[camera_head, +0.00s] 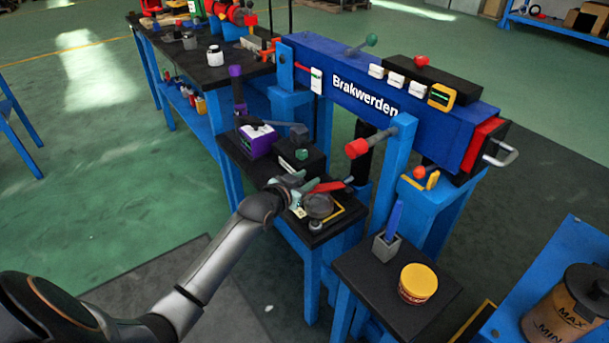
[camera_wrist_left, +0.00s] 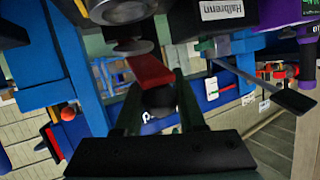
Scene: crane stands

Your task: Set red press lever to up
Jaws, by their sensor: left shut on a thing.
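The red press lever (camera_head: 328,187) is at the small dark press stand in the middle of the head view. In the left wrist view the red lever (camera_wrist_left: 150,70) slopes toward me and ends in a black knob (camera_wrist_left: 158,100). My left gripper (camera_head: 296,184) comes in from the left and is shut on the knob end, with one finger on each side of it. In the head view the gripper hides this end. The lever's far end is hard to make out. My right gripper is in neither view.
A round grey part (camera_head: 318,206) lies just below the lever. A black box with a green knob (camera_head: 301,154) and a purple box (camera_head: 258,140) stand close behind. The blue Brakwerden beam (camera_head: 400,95) rises at the right. Open green floor lies left.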

